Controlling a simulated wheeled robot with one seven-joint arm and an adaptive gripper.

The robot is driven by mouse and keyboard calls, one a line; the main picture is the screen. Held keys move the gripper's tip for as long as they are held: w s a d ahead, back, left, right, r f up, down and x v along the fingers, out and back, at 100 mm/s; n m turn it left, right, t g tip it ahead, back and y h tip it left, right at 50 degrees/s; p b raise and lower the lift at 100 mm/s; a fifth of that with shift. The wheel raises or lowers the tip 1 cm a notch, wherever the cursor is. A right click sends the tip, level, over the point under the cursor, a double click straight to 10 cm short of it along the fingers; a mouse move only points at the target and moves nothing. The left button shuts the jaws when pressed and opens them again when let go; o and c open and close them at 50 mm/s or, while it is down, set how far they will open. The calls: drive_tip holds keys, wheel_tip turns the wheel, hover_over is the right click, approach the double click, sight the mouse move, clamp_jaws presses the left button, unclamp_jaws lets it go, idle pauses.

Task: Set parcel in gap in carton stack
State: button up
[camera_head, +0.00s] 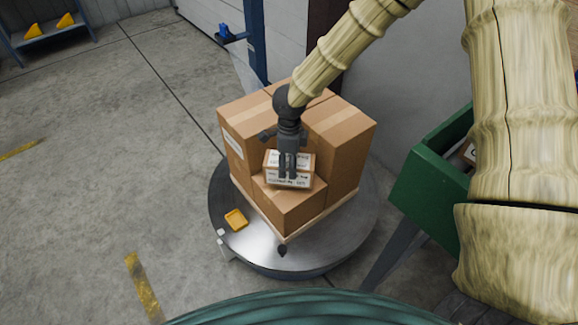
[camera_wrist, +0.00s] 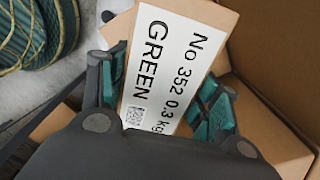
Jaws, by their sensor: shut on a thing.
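The parcel is a small brown box (camera_head: 273,160) with white labels; in the wrist view its top label (camera_wrist: 165,65) reads "GREEN No 352 0.3 kg". My gripper (camera_head: 288,176) points down and is shut on the parcel, with one teal-padded finger on each side in the wrist view (camera_wrist: 160,100). The carton stack (camera_head: 345,140) has tall cartons at the back, left and right, and a lower carton (camera_head: 290,208) at the front corner. The parcel is over this lower carton, between the taller ones. I cannot tell whether it touches the carton below.
The stack stands on a wooden pallet (camera_head: 322,216) on a round grey turntable (camera_head: 230,252). A green bin (camera_head: 420,195) stands to the right, and a blue post (camera_head: 256,45) behind. The floor at left is mostly clear.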

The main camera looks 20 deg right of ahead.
drive_tip(key=shift+w+d, duration=0.2)
drive_tip(key=shift+w, duration=0.55)
wheel_tip(320, 180, down, 4)
drive_tip(key=shift+w+r+b, duration=0.15)
drive_tip(key=shift+b, duration=0.45)
drive_tip(key=o, duration=1.2)
drive_tip(key=shift+o, duration=0.2)
wheel_tip(320, 180, up, 12)
drive_tip(key=shift+r+p, duration=0.1)
drive_tip(key=shift+p, duration=1.15)
